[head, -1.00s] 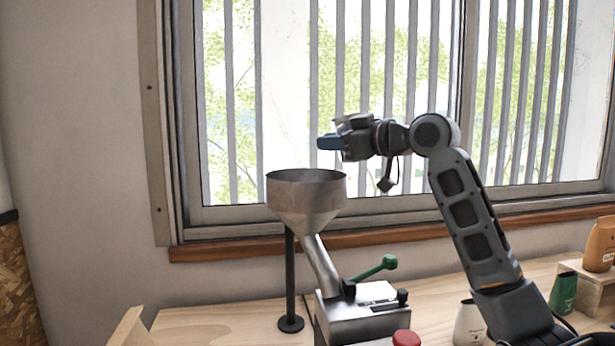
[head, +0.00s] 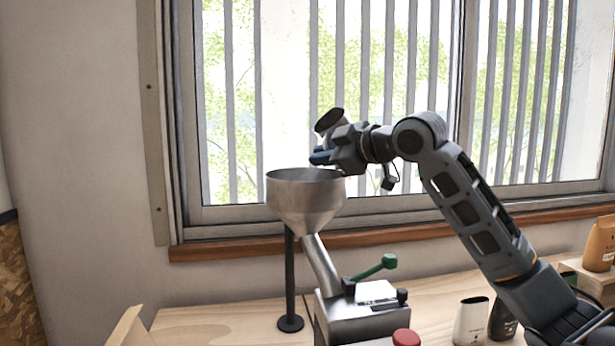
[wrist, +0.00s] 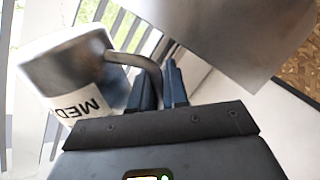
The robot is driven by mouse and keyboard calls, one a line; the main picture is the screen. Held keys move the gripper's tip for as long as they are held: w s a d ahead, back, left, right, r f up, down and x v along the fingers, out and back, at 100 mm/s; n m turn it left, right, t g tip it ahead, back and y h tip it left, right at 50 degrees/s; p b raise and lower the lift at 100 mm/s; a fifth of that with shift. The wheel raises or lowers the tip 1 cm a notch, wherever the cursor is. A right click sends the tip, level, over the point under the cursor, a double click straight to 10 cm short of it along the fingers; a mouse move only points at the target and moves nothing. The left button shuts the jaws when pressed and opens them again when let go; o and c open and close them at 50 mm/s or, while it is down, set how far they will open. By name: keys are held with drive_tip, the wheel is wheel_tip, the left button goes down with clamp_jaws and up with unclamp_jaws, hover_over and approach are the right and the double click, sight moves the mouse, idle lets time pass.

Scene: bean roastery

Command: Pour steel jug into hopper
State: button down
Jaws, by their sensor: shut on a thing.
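The steel jug (head: 340,118) is held tilted above the right part of the hopper's rim, with a dark round end showing up and left; I cannot tell whether this is its mouth or base. In the wrist view, the jug (wrist: 68,68) has a white label reading "MED", and its curved handle runs between my fingers. My gripper (head: 320,157) is shut on that handle; its fingers also show in the wrist view (wrist: 160,88). The steel hopper (head: 305,203) is a wide funnel; its grey wall fills the top right of the wrist view (wrist: 220,40). Its inside is hidden, and no flow is visible.
The hopper stands on a black post (head: 290,285) above a metal machine (head: 355,318) with a green lever (head: 375,268). A red knob (head: 405,338) is in front. A white cup (head: 470,322) and a dark cup (head: 503,320) stand right. A barred window is behind.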

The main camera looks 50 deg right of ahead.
drive_tip(key=n+h, duration=0.1)
drive_tip(key=n, duration=0.1)
drive_tip(key=d+n+h, duration=0.1)
drive_tip(key=n, duration=0.1)
drive_tip(key=n+g, duration=0.1)
drive_tip(key=shift+s+d+f+n+h, duration=0.15)
drive_tip(key=shift+f+n+h, duration=0.2)
drive_tip(key=shift+n+h, duration=0.05)
idle(0.6)
drive_tip(key=shift+d+r+n+h+b, duration=0.15)
drive_tip(key=shift+n+h+b, duration=0.15)
drive_tip(key=shift+n, duration=0.1)
idle(0.4)
drive_tip(key=shift+s+d+f+n+h+b, duration=0.15)
drive_tip(key=shift+f+n+h+b, duration=0.3)
drive_tip(key=shift+n+b, duration=0.3)
idle(0.4)
drive_tip(key=shift+d+r+n+h+b, duration=0.25)
drive_tip(key=shift+r+n+h+b, duration=0.25)
drive_tip(key=shift+n, duration=0.75)
idle(3.3)
